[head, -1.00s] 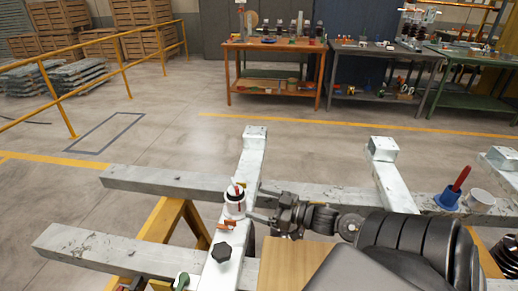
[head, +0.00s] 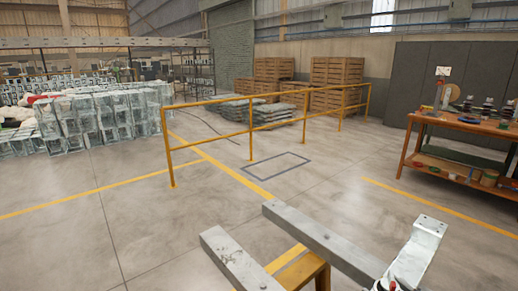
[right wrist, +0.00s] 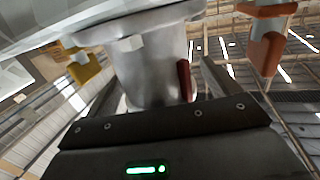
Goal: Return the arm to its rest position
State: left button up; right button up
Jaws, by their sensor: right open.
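My right gripper (right wrist: 160,95) shows only in the right wrist view; its dark body with a green light fills the bottom. It is open. A pale metallic cylinder (right wrist: 150,60) with a dark red strip (right wrist: 185,80) stands close in front of it, between the finger areas; I cannot tell whether they touch. An orange part (right wrist: 265,50) hangs at the right and a yellow part (right wrist: 85,62) at the left. In the head view neither gripper shows. The white beam (head: 418,250) of the isolator frame shows at the lower right, with a small part cut off by the bottom edge.
Two grey beams (head: 325,243) rest on a yellow trestle (head: 300,272) at the bottom. A yellow railing (head: 250,128) crosses the middle. An orange workbench (head: 465,125) stands at the right, wooden crates (head: 338,82) at the back. The floor at the left front is clear.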

jog(key=shift+w+a, duration=0.2)
jog(key=shift+w, duration=0.3)
jog(key=shift+r, duration=0.1)
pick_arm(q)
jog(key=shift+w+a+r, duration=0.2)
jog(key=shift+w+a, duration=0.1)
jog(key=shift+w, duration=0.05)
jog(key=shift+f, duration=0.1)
pick_arm(e)
jog(key=shift+s, duration=0.1)
